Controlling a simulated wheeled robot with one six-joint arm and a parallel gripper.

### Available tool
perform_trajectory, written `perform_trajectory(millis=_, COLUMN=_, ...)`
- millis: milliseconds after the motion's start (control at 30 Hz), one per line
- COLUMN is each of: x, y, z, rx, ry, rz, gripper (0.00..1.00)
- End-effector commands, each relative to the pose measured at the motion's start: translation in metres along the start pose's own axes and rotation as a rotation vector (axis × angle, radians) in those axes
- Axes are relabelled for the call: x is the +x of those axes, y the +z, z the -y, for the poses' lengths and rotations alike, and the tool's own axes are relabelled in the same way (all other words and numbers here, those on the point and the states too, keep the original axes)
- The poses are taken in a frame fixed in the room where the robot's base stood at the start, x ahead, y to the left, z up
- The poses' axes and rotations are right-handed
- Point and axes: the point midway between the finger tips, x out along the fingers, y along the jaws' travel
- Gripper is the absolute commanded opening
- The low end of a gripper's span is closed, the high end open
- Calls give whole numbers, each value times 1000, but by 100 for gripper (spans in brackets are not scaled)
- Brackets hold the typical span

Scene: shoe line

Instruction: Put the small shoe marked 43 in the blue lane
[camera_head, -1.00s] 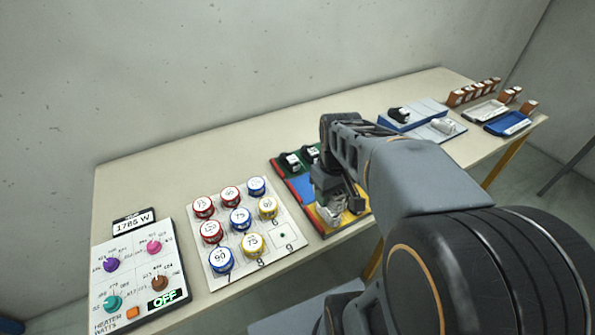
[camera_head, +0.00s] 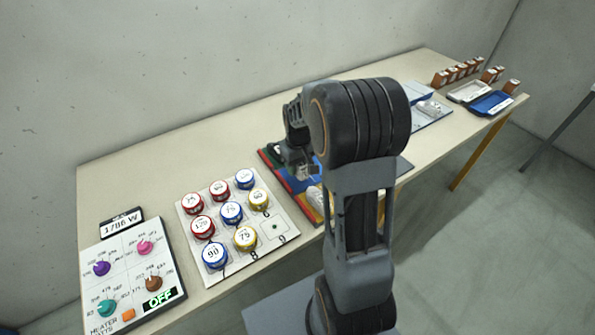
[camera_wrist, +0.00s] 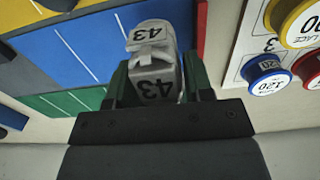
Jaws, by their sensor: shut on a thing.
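The small pale grey shoe marked 43 (camera_wrist: 153,72) is between the fingers of my gripper (camera_wrist: 155,85) in the wrist view, with its number showing on two faces. Behind it is the lane board, with a blue lane (camera_wrist: 85,45), a strip of yellow lane (camera_wrist: 25,12) and a green lane (camera_wrist: 65,103). The shoe appears in front of the blue lane's end by the red edge; its height above it cannot be told. In the head view my gripper (camera_head: 303,172) is over the board's blue part (camera_head: 303,188), and my arm hides much of the board.
A panel of red, blue and yellow round pieces (camera_head: 277,227) lies left of the board. A heater panel (camera_head: 130,270) stands further left. A white tray (camera_head: 468,92) and a blue tray (camera_head: 492,103) are at the far right.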

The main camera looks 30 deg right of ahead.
Motion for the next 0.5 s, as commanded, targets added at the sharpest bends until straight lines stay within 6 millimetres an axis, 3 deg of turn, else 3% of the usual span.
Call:
perform_trajectory(millis=167, x=6, y=-5, z=-1, rx=0, ry=0, rz=1, gripper=23)
perform_trajectory(millis=400, x=35, y=-6, z=-1, rx=0, ry=-1, rz=3, gripper=23)
perform_trajectory(millis=500, x=38, y=-6, z=-1, rx=0, ry=0, rz=0, gripper=23)
